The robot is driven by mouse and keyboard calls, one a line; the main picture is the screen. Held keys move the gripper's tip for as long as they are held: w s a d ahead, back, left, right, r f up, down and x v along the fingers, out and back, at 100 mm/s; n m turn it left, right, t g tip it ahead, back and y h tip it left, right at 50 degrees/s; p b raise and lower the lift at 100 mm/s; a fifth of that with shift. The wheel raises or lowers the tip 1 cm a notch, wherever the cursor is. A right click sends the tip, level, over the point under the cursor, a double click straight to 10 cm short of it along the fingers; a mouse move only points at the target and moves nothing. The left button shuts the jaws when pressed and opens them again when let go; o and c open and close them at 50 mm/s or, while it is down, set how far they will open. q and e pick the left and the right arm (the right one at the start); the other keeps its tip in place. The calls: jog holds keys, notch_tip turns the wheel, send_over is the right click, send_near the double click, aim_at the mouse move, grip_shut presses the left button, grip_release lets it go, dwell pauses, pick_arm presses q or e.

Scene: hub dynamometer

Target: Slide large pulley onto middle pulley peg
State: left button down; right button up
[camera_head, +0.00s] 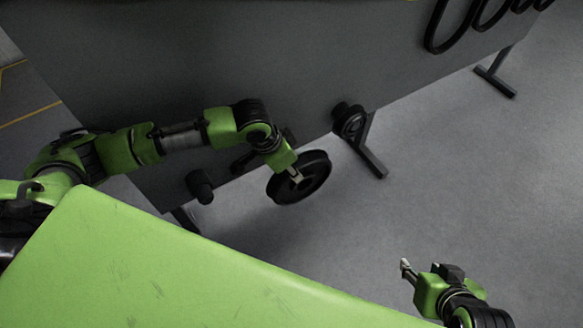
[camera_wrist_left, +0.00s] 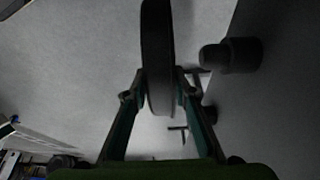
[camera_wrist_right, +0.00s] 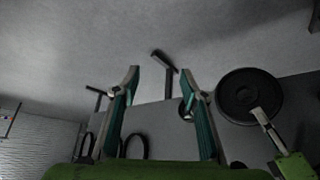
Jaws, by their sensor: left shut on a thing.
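The large pulley (camera_head: 317,181) is a dark, grooved wheel, held out in front of the grey panel (camera_head: 290,60). My left gripper (camera_head: 296,177) is shut on it; in the left wrist view the pulley (camera_wrist_left: 157,60) stands edge-on between the fingers (camera_wrist_left: 160,95). A dark round peg (camera_wrist_left: 232,55) sticks out from the panel to the right of the pulley there, apart from it. In the head view my left arm partly covers the panel where another dark part (camera_head: 243,163) shows; I cannot tell which peg is the middle one. My right gripper (camera_head: 405,268) is open and empty (camera_wrist_right: 158,75).
A dark peg (camera_head: 200,187) sits low on the panel at left, and a smaller pulley (camera_head: 350,121) is mounted at right. Black belts (camera_head: 452,25) hang at upper right. Panel feet (camera_head: 370,160) stand on the floor. Open floor (camera_head: 480,170) lies at right.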

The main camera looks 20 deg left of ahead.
pick_arm(q)
jog(key=shift+w+r, duration=0.2)
pick_arm(e)
jog(key=shift+s, duration=0.1)
pick_arm(q)
jog(key=shift+w+a, duration=0.2)
jog(key=shift+a, duration=0.1)
jog(key=shift+w+a+p, duration=0.35)
jog(key=shift+w+a, duration=0.15)
jog(key=shift+a, duration=0.15)
pick_arm(e)
jog(key=shift+s+d+f+g+h, duration=0.1)
jog(key=shift+s+d+f+g, duration=0.2)
jog(key=shift+s, duration=0.4)
jog(key=shift+s+d+f+g+h, duration=0.1)
jog(key=shift+s+d+f+g, duration=0.1)
jog(key=shift+s+g, duration=0.4)
jog(key=shift+s+d+f+g+h, duration=0.15)
jog(key=shift+s+f+g, duration=0.1)
jog(key=shift+s, duration=0.55)
jog(key=shift+s, duration=0.2)
pick_arm(q)
jog(key=shift+w+a, duration=0.15)
jog(key=shift+a, duration=0.05)
pick_arm(e)
jog(key=shift+w, duration=0.1)
